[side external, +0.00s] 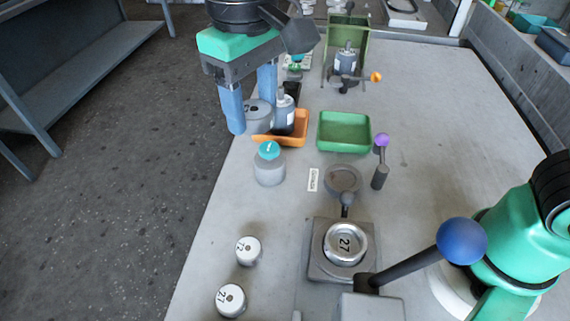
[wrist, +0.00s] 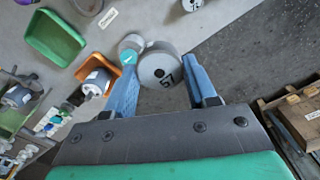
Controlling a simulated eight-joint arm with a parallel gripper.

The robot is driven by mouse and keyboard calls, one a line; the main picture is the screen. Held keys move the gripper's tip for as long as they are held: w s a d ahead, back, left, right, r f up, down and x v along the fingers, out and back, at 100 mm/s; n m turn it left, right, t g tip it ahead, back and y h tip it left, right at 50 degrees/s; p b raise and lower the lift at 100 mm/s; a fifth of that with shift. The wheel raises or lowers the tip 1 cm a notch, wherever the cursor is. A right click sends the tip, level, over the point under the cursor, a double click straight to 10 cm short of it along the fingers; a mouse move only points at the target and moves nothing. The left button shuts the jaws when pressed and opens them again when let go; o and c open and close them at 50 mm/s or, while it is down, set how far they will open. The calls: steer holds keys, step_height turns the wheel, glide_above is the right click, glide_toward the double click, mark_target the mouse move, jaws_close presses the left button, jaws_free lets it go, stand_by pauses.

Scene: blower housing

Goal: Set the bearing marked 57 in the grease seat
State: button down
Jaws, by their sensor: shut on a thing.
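The bearing marked 57 (wrist: 160,66) is a grey metal cylinder with a dark centre hole. It is between the fingers of my gripper (wrist: 168,85) in the wrist view. In the side external view my gripper (side external: 252,108) is shut on this bearing (side external: 258,115), held at the left table edge beside the orange tray. A shallow round dark-grey dish (side external: 343,180) is mid-table beside a small white label (side external: 313,180); it may be the grease seat, but the label is too small to read. The dish looks empty.
A square fixture (side external: 320,268) holds a bearing marked 27 (side external: 346,243). Two loose bearings (side external: 248,250) (side external: 230,299) stand front left. A teal-capped jar (side external: 269,168), orange tray (side external: 300,120), green tray (side external: 345,148), purple-knobbed lever (side external: 380,175) and blue-knobbed lever (side external: 461,242) surround the dish.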

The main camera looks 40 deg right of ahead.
steer(key=d+f, duration=0.6)
steer(key=d, duration=0.2)
steer(key=m, duration=0.1)
glide_toward(342, 179)
steer(key=shift+w+a+f, duration=0.1)
steer(key=shift+w+a, duration=0.05)
steer(key=shift+w, duration=0.05)
steer(key=shift+s+d+f, duration=0.15)
steer(key=shift+d+f, duration=0.05)
steer(key=shift+f, duration=2.45)
steer(key=shift+f, duration=0.7)
steer(key=shift+c, duration=1)
jaws_free()
steer(key=shift+d, duration=0.1)
steer(key=shift+o, duration=0.2)
